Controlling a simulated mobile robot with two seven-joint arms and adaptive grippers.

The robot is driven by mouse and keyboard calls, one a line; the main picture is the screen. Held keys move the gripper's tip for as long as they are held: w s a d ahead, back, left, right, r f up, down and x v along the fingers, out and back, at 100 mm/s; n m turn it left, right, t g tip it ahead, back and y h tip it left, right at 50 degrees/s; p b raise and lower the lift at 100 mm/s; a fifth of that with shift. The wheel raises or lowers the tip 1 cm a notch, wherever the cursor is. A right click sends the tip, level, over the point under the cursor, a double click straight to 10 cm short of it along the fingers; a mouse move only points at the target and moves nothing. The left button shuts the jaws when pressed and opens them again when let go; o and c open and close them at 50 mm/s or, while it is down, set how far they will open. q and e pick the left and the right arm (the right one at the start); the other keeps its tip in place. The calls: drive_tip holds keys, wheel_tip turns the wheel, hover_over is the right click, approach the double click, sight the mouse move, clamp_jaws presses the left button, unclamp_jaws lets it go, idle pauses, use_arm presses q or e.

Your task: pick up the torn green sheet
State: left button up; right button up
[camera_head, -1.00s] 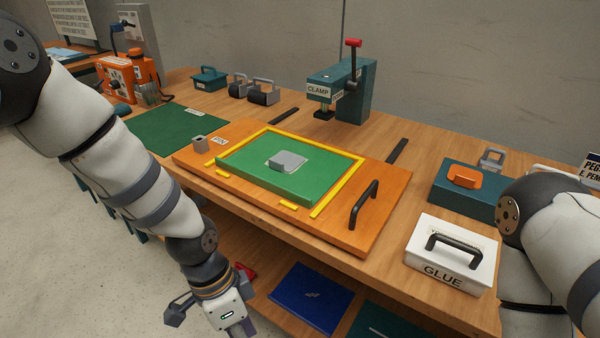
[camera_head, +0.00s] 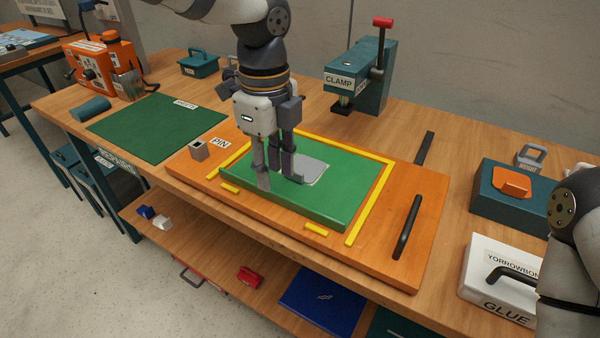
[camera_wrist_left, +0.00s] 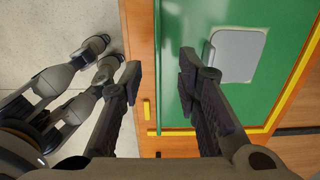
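The green sheet (camera_head: 325,205) lies flat on the orange board, inside yellow edge strips. A grey patch (camera_head: 312,171) lies on it; I cannot make out a tear. My left gripper (camera_head: 278,181) points down at the sheet's left part. In the left wrist view the gripper (camera_wrist_left: 160,78) is open and empty, with the sheet's edge between its fingers in the picture. The sheet (camera_wrist_left: 185,25) and the grey patch (camera_wrist_left: 235,55) lie to the right there. I cannot tell whether the fingers touch the sheet. My right gripper is out of view.
The orange board (camera_head: 395,250) has a black handle (camera_head: 407,228) and a small pin block (camera_head: 199,150). A clamp (camera_head: 360,80) stands behind. A dark green mat (camera_head: 158,128) lies left. A white glue box (camera_head: 500,275) and a teal box (camera_head: 505,195) stand right.

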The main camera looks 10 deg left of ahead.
sight(273, 191)
use_arm(q)
wheel_tip(273, 191, down, 4)
drive_tip(key=shift+s+f, duration=0.1)
clamp_jaws()
